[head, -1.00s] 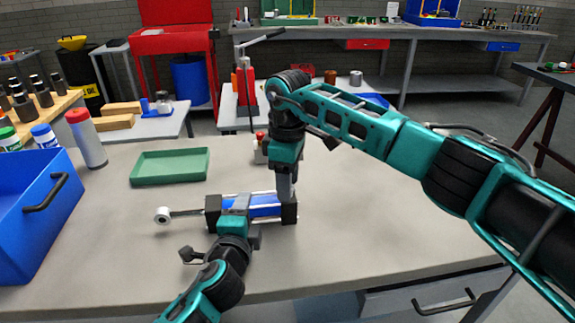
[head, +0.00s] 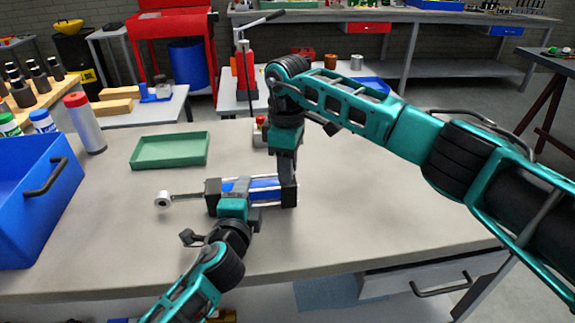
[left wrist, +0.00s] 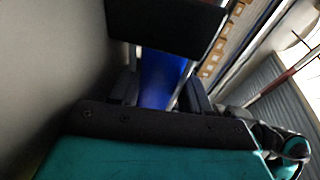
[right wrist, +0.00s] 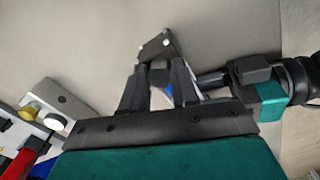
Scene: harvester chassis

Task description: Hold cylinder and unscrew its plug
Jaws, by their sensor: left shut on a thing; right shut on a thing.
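The cylinder (head: 264,187) lies on its side on the workbench. It has a blue body, black end blocks and a rod with a ring-shaped eye pointing left. My left gripper (head: 239,191) is shut across the body from the near side. The blue body also shows between its fingers in the left wrist view (left wrist: 160,78). My right gripper (head: 287,180) comes down from above and is shut at the right end block. In the right wrist view a black end block (right wrist: 156,46) shows beyond its fingertips. The plug is not clearly visible; the right fingers cover that spot.
A green tray (head: 170,151) lies empty behind the cylinder. A blue bin (head: 35,205) with a handle stands at the left, near a red-capped bottle (head: 86,125). A small object with a red top (head: 260,128) stands behind my right gripper. The bench's right side is clear.

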